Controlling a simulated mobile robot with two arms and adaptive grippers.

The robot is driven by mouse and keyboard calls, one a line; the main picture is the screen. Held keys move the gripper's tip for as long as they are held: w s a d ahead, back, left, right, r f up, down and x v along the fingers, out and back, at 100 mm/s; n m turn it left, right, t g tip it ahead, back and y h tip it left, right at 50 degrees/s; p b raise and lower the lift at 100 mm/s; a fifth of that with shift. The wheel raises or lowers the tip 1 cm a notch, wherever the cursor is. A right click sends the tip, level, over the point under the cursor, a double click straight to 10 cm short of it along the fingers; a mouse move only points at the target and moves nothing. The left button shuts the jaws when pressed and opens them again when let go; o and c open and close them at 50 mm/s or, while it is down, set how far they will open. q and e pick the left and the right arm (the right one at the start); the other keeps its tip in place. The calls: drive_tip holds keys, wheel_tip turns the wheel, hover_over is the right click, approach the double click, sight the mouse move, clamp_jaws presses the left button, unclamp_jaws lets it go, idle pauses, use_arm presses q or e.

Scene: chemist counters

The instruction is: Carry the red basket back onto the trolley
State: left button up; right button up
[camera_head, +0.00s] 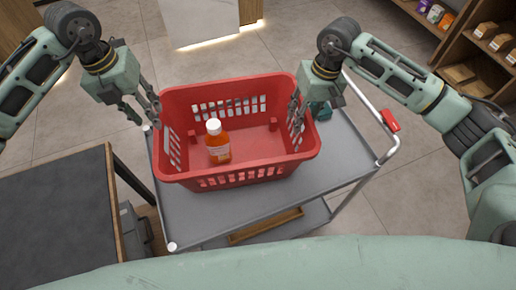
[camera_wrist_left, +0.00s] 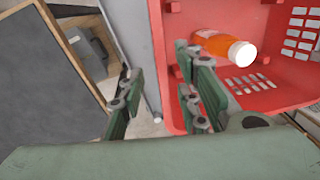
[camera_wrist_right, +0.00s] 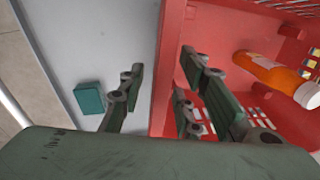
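The red basket (camera_head: 240,180) is upright over the grey top of the trolley (camera_head: 200,218) and appears to rest on it. An orange bottle with a white cap (camera_head: 218,148) stands inside it. My left gripper (camera_head: 143,108) is at the basket's left side; in the left wrist view its spread fingers (camera_wrist_left: 158,92) lie on either side of the basket's left wall. My right gripper (camera_head: 301,112) is at the right side; in the right wrist view its fingers (camera_wrist_right: 158,85) are apart around the right wall, with a gap on the outer side.
A small teal box (camera_wrist_right: 90,98) lies on the trolley top right of the basket. The trolley's handle (camera_head: 392,150) with a red grip is at the right. A dark-topped table (camera_head: 55,215) stands at the left. Shelves with goods (camera_head: 470,75) are at the upper right.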

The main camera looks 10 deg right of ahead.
drive_tip(key=shift+r, duration=0.15)
use_arm(q)
drive_tip(key=r, duration=0.3)
drive_tip(key=shift+a+r, duration=0.3)
use_arm(e)
wheel_tip(320, 180, up, 12)
drive_tip(key=d, duration=0.1)
drive_tip(key=shift+d+f, duration=0.2)
drive_tip(key=shift+d, duration=0.2)
use_arm(q)
drive_tip(key=shift+r, duration=0.15)
